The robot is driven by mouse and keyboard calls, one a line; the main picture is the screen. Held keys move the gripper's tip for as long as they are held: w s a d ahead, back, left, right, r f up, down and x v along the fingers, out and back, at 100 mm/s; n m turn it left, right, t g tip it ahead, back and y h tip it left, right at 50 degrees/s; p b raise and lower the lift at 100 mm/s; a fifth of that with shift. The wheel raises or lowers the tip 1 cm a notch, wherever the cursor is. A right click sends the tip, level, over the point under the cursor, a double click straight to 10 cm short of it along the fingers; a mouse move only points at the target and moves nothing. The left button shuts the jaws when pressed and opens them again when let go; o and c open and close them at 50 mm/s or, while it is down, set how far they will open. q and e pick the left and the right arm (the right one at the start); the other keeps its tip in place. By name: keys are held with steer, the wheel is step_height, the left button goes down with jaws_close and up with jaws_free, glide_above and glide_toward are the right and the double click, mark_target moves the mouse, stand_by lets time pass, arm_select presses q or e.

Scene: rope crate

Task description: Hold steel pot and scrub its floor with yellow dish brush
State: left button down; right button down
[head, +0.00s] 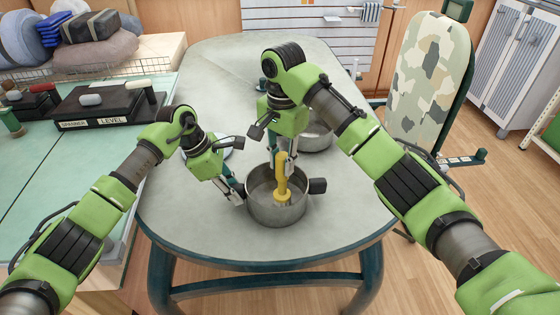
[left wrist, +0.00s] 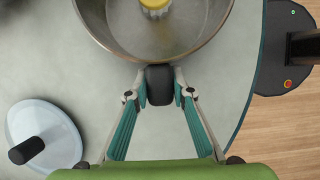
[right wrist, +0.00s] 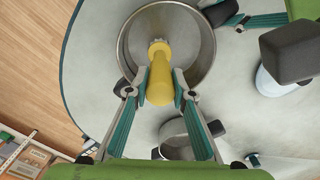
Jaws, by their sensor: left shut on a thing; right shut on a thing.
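The steel pot (head: 272,214) stands on the grey table near its front edge, with a dark side handle (head: 318,186) on the right. My left gripper (head: 240,192) is shut on the pot's other dark handle (left wrist: 159,86) at the left. The yellow dish brush (head: 283,182) stands nearly upright inside the pot, its head down at the pot floor. My right gripper (right wrist: 159,88) is above the pot and shut on the brush handle (right wrist: 160,82). The left wrist view shows only the brush head (left wrist: 155,6); whether the bristles touch the floor is hard to tell.
A second steel pot (head: 317,138) stands behind, partly hidden by my right arm. A lid with a dark knob (left wrist: 42,140) lies left of the pot. A side bench with a labelled lever box (head: 100,105) is at the left. The table's right front is clear.

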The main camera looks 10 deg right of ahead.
stand_by(0.4)
steer(key=shift+w+a, duration=0.7)
steer(key=shift+w, duration=0.05)
steer(key=shift+s, duration=0.1)
steer(key=shift+s+f, duration=0.1)
steer(key=shift+s, duration=1.35)
steer(key=shift+w, duration=0.1)
steer(key=shift+w, duration=1.5)
steer(key=shift+s, duration=0.1)
